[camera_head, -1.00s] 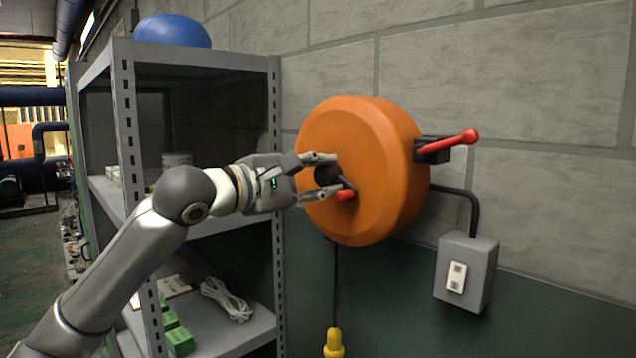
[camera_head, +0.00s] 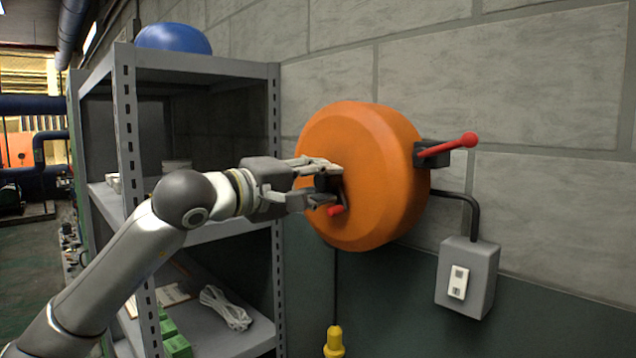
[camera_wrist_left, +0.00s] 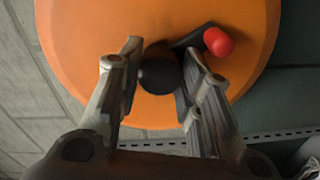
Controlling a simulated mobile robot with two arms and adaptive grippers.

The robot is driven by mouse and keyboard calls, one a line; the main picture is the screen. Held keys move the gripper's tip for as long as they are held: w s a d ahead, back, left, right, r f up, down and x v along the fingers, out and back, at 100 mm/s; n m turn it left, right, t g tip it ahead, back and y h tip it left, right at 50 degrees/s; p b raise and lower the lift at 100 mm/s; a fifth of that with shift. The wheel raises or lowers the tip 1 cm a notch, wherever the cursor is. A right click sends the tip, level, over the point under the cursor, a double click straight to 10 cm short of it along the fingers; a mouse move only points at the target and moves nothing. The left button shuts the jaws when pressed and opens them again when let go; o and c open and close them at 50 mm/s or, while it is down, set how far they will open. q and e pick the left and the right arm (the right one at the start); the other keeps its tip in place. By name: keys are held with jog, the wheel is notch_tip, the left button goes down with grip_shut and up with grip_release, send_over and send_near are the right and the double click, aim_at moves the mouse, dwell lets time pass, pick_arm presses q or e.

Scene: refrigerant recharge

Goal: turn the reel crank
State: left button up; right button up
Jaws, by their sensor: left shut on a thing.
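The orange reel (camera_head: 385,170) is mounted on the grey block wall. Its crank has a dark round hub (camera_wrist_left: 158,76) at the middle of the reel face, a short black arm and a red knob (camera_head: 335,211). My left gripper (camera_head: 335,183) reaches in from the left and is shut on the crank at the hub, with one finger on each side. In the left wrist view the red knob (camera_wrist_left: 217,41) sits beyond the right finger, outside the grip. The fingers partly hide the hub and crank arm in the head view. My right gripper is not in view.
A grey metal shelf (camera_head: 200,68) stands close beside my left arm, with a blue dome-shaped object (camera_head: 173,39) on top. A red lever (camera_head: 450,145) sticks out right of the reel. A grey outlet box (camera_head: 467,277) is below it. A yellow plug (camera_head: 334,342) hangs beneath.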

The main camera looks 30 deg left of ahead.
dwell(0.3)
pick_arm(q)
jog(key=o, duration=1)
jog(key=shift+w, duration=0.1)
jog(key=shift+o, duration=0.2)
jog(key=v, duration=1.2)
